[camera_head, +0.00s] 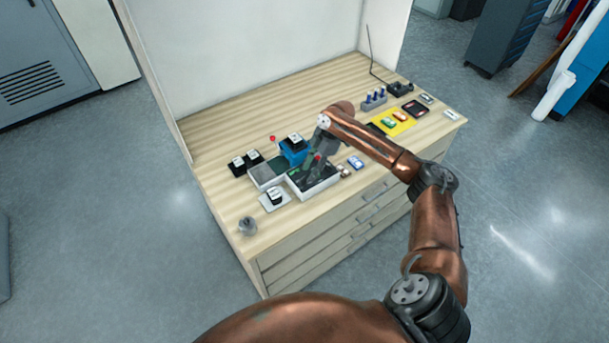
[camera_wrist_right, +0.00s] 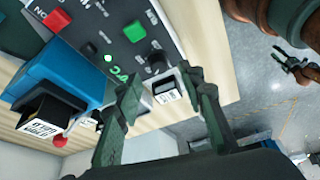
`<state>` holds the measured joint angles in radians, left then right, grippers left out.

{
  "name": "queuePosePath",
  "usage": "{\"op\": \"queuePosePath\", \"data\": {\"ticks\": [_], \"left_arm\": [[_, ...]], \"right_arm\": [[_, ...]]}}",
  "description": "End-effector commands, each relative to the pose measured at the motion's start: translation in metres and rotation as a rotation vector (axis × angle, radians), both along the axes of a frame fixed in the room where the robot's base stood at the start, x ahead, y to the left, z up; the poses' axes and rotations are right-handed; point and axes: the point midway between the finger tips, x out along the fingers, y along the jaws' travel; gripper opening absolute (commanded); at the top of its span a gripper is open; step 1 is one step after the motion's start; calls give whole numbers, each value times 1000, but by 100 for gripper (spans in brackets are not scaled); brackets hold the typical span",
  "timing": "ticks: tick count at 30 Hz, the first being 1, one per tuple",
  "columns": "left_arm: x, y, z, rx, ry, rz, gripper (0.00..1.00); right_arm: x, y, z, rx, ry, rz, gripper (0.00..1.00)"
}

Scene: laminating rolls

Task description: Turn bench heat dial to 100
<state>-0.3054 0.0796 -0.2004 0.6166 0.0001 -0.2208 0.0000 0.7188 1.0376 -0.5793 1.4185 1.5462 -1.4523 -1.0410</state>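The dark control box (camera_head: 322,183) sits in a pale tray-like housing on the wooden bench. In the right wrist view its panel (camera_wrist_right: 112,25) shows a red button, green buttons and a green lit readout (camera_wrist_right: 117,73) that looks like 24. A black round knob (camera_wrist_right: 156,62), likely the heat dial, stands near its edge. My right gripper (camera_head: 314,168) is over the box. In the wrist view its fingers (camera_wrist_right: 163,88) are apart, with the knob just beyond them; contact cannot be told. A dark gripper-like part (camera_wrist_right: 294,67), possibly my left gripper, shows small at right.
A blue block (camera_head: 293,151) and black label-topped blocks (camera_head: 246,161) stand beside the box. A small block sits on a white plate (camera_head: 268,204). A grey metal piece (camera_head: 247,226) lies at the front left. A yellow mat (camera_head: 402,128) lies right. Bare bench (camera_head: 225,190) shows at left.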

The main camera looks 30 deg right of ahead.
Motion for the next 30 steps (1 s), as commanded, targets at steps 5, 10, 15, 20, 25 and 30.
{"op": "queuePosePath", "data": {"ticks": [5, 10, 15, 20, 25, 30], "left_arm": [[-13, 1, 3, 1, 16, 3, 40], [0, 0, 5, 0, 1, 0, 40], [19, -1, 7, -1, -25, -4, 40], [20, -1, 7, -1, -26, -5, 40], [12, 0, 6, -1, -16, -2, 40], [4, 0, 6, 0, -5, 0, 40]], "right_arm": [[1, 11, -24, 0, 1, 2, 36], [3, 16, -35, -1, 0, 2, 36], [4, 18, -38, -1, 0, 4, 36], [4, 18, -38, -1, 0, 4, 34], [4, 18, -37, -1, 0, 4, 22], [4, 18, -37, -1, 0, 4, 10]]}}
